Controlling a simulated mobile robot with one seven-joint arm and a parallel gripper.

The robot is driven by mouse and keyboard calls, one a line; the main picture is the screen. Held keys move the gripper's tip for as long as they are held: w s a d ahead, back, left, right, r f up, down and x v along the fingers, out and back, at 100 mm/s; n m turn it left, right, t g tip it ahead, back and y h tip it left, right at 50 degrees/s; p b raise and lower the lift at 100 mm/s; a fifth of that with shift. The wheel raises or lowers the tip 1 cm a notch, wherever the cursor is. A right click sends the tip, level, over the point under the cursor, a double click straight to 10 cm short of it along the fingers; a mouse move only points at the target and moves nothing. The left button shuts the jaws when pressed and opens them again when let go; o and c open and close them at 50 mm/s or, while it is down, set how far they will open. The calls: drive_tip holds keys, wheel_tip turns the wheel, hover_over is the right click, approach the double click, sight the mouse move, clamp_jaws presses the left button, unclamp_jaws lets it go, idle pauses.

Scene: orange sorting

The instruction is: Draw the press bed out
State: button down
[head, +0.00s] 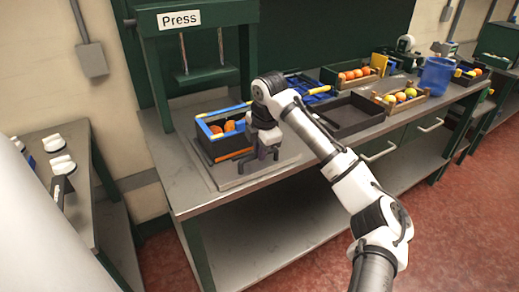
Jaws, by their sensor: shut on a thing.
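The press (178,48) is a dark green frame with a "Press" sign, standing on the grey workbench at the left. Its bed (232,182) is a flat grey plate lying on the bench, reaching forward of the press frame. A dark crate (222,147) with a blue and yellow rim sits on the bed and holds oranges (229,126). My gripper (264,156) points down just right of the crate, low over the bed. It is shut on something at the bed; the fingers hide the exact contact.
An empty dark tray (347,116) is on the bench right of my gripper. Behind and beyond it are a crate of oranges (352,75), a crate of mixed fruit (402,97) and a blue bin (437,77). A side table (75,190) is at left.

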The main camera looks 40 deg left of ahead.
drive_tip(key=c, duration=1.4)
unclamp_jaws()
drive_tip(key=shift+s+d, duration=0.1)
drive_tip(key=shift+d, duration=0.2)
drive_tip(key=shift+a, duration=0.1)
drive_tip(key=shift+r, duration=0.3)
drive_tip(key=b+v, duration=0.2)
drive_tip(key=v, duration=1.1)
